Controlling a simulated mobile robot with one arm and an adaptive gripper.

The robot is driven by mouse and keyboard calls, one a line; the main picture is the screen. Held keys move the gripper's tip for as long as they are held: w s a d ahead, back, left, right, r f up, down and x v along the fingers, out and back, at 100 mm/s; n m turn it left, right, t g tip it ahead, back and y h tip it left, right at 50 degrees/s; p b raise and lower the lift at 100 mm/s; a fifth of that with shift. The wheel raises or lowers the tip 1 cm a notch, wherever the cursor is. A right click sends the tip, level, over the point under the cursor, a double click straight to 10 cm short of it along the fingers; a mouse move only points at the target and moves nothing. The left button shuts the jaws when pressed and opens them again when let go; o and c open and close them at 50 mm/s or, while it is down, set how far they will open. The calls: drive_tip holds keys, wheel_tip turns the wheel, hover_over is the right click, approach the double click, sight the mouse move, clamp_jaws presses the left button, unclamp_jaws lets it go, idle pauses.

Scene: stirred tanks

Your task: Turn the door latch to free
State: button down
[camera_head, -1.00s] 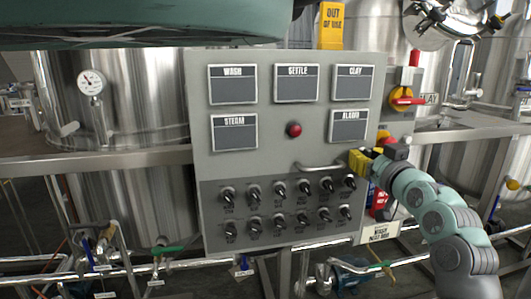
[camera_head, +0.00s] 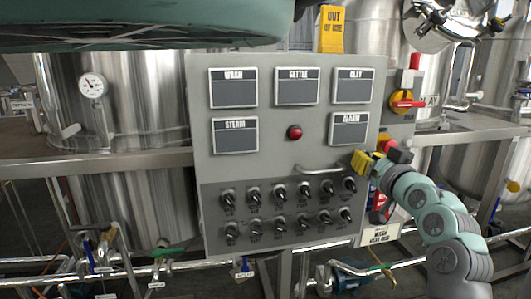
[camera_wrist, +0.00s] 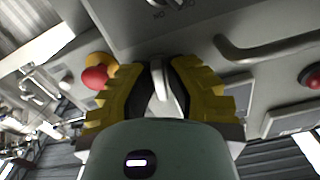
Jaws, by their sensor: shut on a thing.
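My gripper (camera_head: 364,163) has yellow fingers and is at the right edge of the grey control panel door (camera_head: 262,166), right of its bar handle. In the wrist view the two yellow fingers (camera_wrist: 160,82) are closed around the pale grey door latch (camera_wrist: 160,80), which stands upright between them in that picture. In the head view the fingers hide the latch. The door is flush and looks closed. The latch's base and any markings for its positions are hidden.
The bar handle (camera_head: 320,169) is close beside my gripper. A red push button (camera_wrist: 95,77) on a yellow base is near one finger. A red and yellow rotary switch (camera_head: 403,102) is above right. Several black knobs (camera_head: 278,195) fill the lower door.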

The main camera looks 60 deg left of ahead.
drive_tip(key=m+p, duration=0.1)
drive_tip(key=m, duration=0.2)
drive_tip(key=shift+m, duration=0.4)
drive_tip(key=m+p, duration=0.2)
drive_tip(key=m, duration=0.2)
drive_tip(key=shift+p, duration=0.3)
drive_tip(key=m+p, duration=0.2)
drive_tip(key=m, duration=0.2)
drive_tip(key=shift+m, duration=0.4)
drive_tip(key=shift+f+m+p, duration=0.1)
drive_tip(key=shift+m+p, duration=0.9)
drive_tip(key=shift+m, duration=0.5)
drive_tip(key=c, duration=1.1)
unclamp_jaws()
drive_tip(key=shift+o, duration=0.2)
drive_tip(key=shift+s+d, duration=0.1)
drive_tip(key=v, duration=0.8)
